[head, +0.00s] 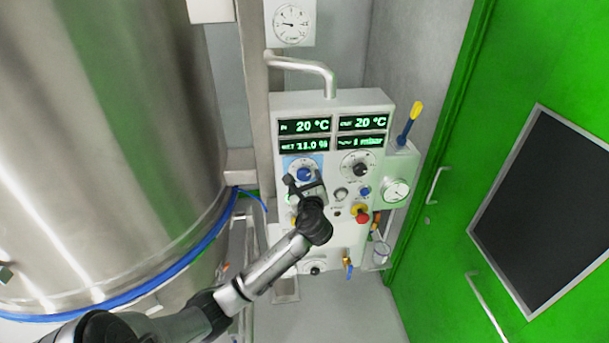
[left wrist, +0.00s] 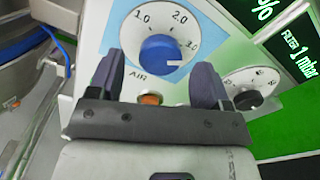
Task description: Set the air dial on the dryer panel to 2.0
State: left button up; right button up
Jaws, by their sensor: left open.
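The air dial is a blue round knob (left wrist: 158,50) on a white scale marked 1.0, 2.0 and 3.0, with "AIR" printed below it. Its white pointer mark points right in the left wrist view, close to and slightly below the 3.0 mark. In the head view the knob (head: 305,174) sits on a light blue patch of the dryer panel (head: 290,103). My left gripper (head: 306,187) is open in front of the panel, just below the knob. In the left wrist view its fingers (left wrist: 157,66) stand on either side of the knob's lower part; contact is not visible. My right gripper is not in view.
A second, black dial (head: 358,165) is to the right, with a red knob (head: 362,217) below it. Green displays (head: 305,127) are above. A pressure gauge (head: 396,191) and yellow-tipped lever (head: 411,122) flank the panel's right side. A large steel vessel (head: 120,130) fills the left.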

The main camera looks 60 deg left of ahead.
pick_arm(q)
jog(key=shift+x, duration=1.25)
jog(key=shift+c, duration=0.2)
jog(key=c, duration=0.9)
